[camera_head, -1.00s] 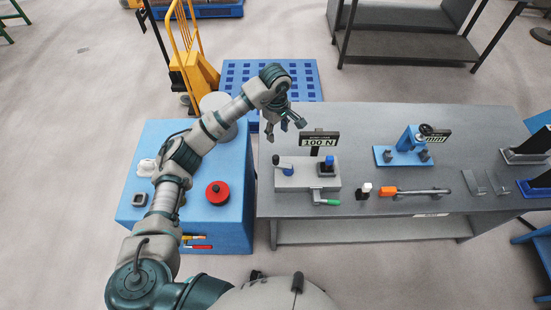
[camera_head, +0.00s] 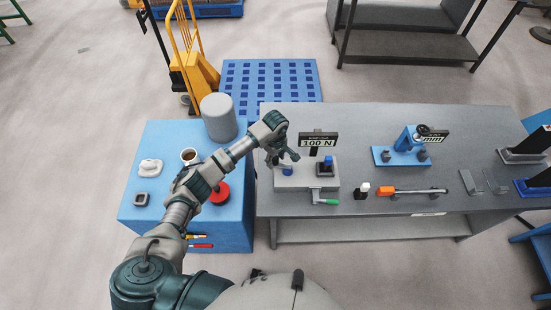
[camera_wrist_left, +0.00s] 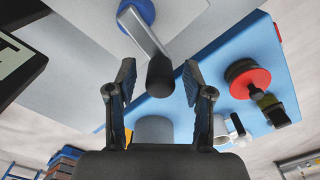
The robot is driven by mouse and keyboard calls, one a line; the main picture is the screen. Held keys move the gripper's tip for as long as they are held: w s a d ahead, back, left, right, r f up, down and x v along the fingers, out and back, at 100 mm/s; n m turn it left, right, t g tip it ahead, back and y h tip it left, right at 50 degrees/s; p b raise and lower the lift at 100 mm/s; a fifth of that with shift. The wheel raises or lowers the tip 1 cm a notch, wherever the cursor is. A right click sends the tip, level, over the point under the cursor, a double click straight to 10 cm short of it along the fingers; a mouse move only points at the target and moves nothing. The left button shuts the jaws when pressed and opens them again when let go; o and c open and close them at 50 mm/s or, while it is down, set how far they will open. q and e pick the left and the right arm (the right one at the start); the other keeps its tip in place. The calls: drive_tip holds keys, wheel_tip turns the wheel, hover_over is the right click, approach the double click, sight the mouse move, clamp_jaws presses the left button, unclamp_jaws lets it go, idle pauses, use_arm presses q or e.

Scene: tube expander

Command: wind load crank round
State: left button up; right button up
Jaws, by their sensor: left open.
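The load crank shows in the left wrist view as a grey arm (camera_wrist_left: 142,32) on a blue hub (camera_wrist_left: 136,10), with a black knob (camera_wrist_left: 160,77) at its end. In the head view, its blue part (camera_head: 286,170) is on the left of the grey fixture (camera_head: 309,180) and my fingers partly hide it. My left gripper (camera_head: 282,157) is open over the crank. In the left wrist view, its fingers (camera_wrist_left: 158,80) stand on either side of the knob, with gaps on both sides. How deep the knob sits between them is unclear. My right gripper is not in view.
The fixture carries a 100 N sign (camera_head: 318,141), a black-and-blue knob (camera_head: 326,163) and a green-handled lever (camera_head: 326,202). An orange-handled tool (camera_head: 400,191) lies on the grey bench (camera_head: 355,120).

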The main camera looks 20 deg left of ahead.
use_arm(q)
drive_tip(key=shift+f, duration=0.2)
drive_tip(key=shift+d, duration=0.1)
drive_tip(key=shift+c, duration=0.3)
clamp_jaws()
drive_tip(key=shift+s+n, duration=0.2)
drive_tip(key=shift+n, duration=0.1)
